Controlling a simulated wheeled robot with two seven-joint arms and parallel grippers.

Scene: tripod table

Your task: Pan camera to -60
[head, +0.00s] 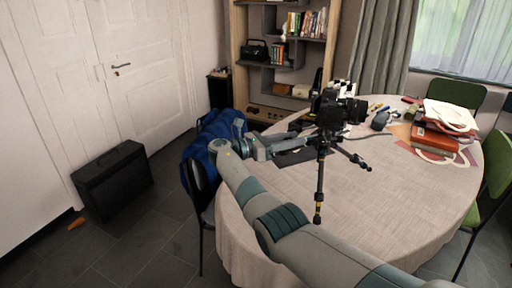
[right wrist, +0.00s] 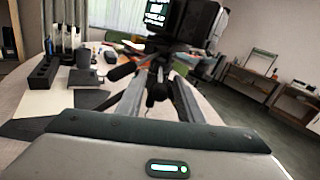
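A black camera (head: 338,108) sits on a tripod (head: 320,180) standing on the round table. Its back screen, lit with text, shows close in the right wrist view (right wrist: 160,15). A dark handle end (right wrist: 122,71) shows by the left fingertip. I cannot tell whether the fingers touch the tripod. My left gripper is in neither view.
The round table (head: 405,190) has a pale cloth. Red books (head: 435,139) and a white bag (head: 449,115) lie at its right. A black case (head: 113,182) stands on the floor.

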